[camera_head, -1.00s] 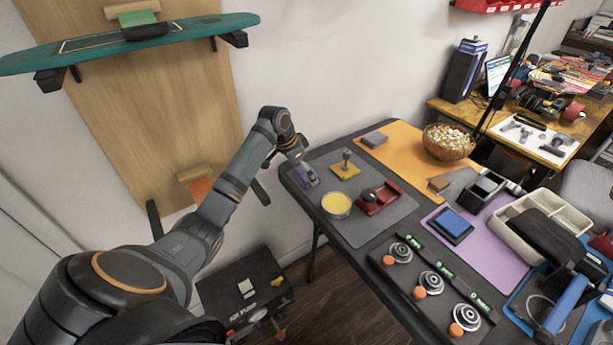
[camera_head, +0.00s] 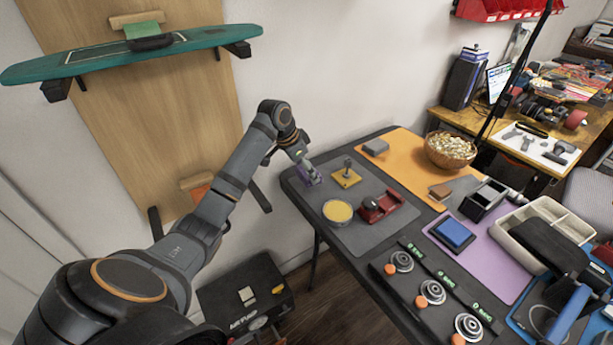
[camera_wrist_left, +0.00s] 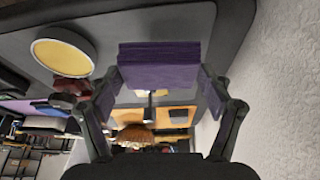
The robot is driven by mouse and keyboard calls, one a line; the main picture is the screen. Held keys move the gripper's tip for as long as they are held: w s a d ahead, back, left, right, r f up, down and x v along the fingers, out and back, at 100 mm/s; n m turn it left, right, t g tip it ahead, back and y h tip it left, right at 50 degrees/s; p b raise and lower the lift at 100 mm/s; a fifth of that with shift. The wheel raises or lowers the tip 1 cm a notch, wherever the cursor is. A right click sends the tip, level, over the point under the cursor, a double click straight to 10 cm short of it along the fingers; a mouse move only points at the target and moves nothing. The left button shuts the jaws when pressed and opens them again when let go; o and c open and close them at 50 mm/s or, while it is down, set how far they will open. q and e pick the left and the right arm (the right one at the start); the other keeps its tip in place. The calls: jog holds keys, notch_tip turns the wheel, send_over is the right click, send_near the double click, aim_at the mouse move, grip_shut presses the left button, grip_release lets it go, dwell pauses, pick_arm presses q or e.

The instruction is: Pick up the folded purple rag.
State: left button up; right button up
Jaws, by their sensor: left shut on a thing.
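The folded purple rag (camera_wrist_left: 160,68) fills the space between the fingers of my left gripper (camera_wrist_left: 162,92) in the left wrist view. The gripper is shut on it, with a finger at each side. In the head view my left gripper (camera_head: 309,176) is at the far left corner of the table, and a small purple patch of the rag (camera_head: 314,178) shows at its fingertips. I cannot tell whether the rag touches the table.
A round yellow tin (camera_head: 338,211), a yellow block with a knob (camera_head: 346,178) and a red tool (camera_head: 380,207) stand close by on the grey mat (camera_head: 378,232). The wall is just beyond the gripper. A teal skateboard deck (camera_head: 130,52) hangs at the upper left.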

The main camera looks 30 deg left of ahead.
pick_arm(q)
jog(key=s+d+r, duration=0.5)
jog(key=s+r, duration=0.3)
jog(key=s, duration=0.4)
jog(key=shift+d+r, duration=0.4)
jog(key=o, duration=0.3)
jog(key=c, duration=0.4)
